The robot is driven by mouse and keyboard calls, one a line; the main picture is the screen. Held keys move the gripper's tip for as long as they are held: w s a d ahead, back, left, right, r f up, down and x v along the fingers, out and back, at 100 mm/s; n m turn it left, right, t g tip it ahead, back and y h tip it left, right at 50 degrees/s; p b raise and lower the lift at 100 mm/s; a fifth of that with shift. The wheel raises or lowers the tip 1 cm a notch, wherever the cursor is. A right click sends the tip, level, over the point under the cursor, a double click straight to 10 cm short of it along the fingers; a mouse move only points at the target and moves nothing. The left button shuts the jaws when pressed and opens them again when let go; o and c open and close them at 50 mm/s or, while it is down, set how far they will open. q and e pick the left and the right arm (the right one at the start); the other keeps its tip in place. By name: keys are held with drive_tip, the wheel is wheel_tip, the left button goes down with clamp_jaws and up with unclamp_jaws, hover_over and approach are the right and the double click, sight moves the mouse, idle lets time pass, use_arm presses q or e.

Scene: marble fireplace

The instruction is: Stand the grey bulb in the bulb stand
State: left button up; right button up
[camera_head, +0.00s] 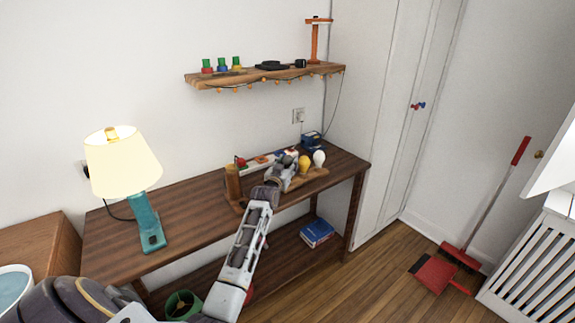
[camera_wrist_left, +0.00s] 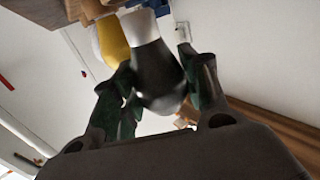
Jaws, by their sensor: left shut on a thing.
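My left gripper (camera_head: 286,168) is over the right part of the wooden table. In the left wrist view, its fingers (camera_wrist_left: 158,85) are shut on the grey bulb (camera_wrist_left: 157,72), around its dark glass. The bulb's white base (camera_wrist_left: 140,27) points toward the wooden bulb stand (camera_wrist_left: 95,10); whether it touches the stand cannot be told. In the head view the gripper largely hides the grey bulb. The bulb stand (camera_head: 316,174) holds a yellow bulb (camera_head: 304,166) and a white bulb (camera_head: 319,158) to the right of the gripper. My right gripper is not in view.
A lit lamp (camera_head: 123,165) stands on the table's left (camera_head: 190,205). A wooden post (camera_head: 232,182) is left of the gripper. Behind are a white strip with coloured items (camera_head: 262,162) and a blue box (camera_head: 312,140). A wall shelf (camera_head: 262,75) hangs above.

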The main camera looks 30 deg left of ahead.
use_arm(q)
drive_tip(key=shift+f+b, duration=0.35)
drive_tip(key=shift+f, duration=1.15)
idle(0.6)
drive_tip(key=shift+r+p, duration=0.2)
drive_tip(key=shift+p, duration=0.1)
drive_tip(key=shift+r+p, duration=0.4)
drive_tip(key=shift+r, duration=0.1)
drive_tip(key=shift+r+p, duration=0.45)
drive_tip(key=shift+r, duration=0.05)
drive_tip(key=shift+p, duration=1)
idle(1.9)
drive_tip(key=shift+f+b, duration=0.45)
drive_tip(key=shift+f, duration=0.55)
idle(0.7)
